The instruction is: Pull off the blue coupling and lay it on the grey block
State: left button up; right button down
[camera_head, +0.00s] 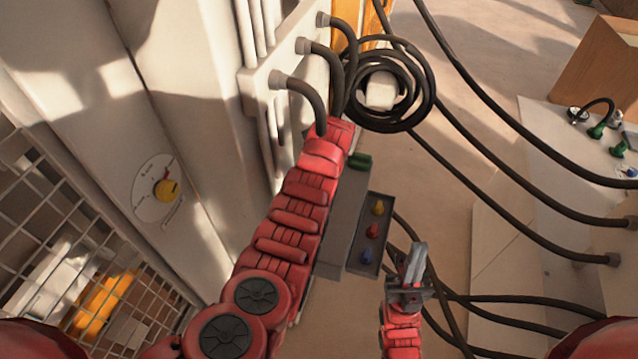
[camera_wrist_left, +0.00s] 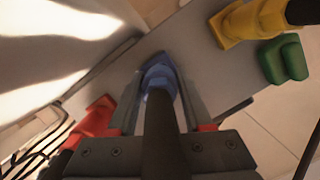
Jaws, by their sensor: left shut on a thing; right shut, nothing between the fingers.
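In the left wrist view my left gripper (camera_wrist_left: 158,88) is shut on the blue coupling (camera_wrist_left: 160,72), with a black hose running back from it. The coupling lies against a grey surface (camera_wrist_left: 175,42); I cannot tell whether it is still seated. In the head view the left arm hides its own fingertips and the coupling. A grey block (camera_head: 343,215) stands beside that arm, with a green piece (camera_head: 358,160) at its top end. My right gripper (camera_head: 411,265) is shut and empty, to the right of and below the block.
The wrist view shows a red coupling (camera_wrist_left: 97,118), a yellow coupling (camera_wrist_left: 240,22) and a green piece (camera_wrist_left: 284,58). Black hoses (camera_head: 470,150) cross the right side. A coiled hose (camera_head: 424,100) hangs above.

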pick_arm(q)
grip_shut()
jog(key=shift+r, duration=0.2)
jog(key=shift+w+a+p+v, duration=0.1)
jog(key=shift+w+p+v, duration=0.05)
jog(key=shift+p+v, duration=0.5)
jog(key=shift+w+a+p+v, duration=0.15)
jog(key=shift+p+v, duration=0.25)
jog(key=shift+v, duration=0.45)
jog(key=shift+w+a+p+v, duration=0.1)
jog(key=shift+p+v, duration=0.45)
jog(key=shift+v, duration=0.25)
jog(key=shift+r, duration=0.1)
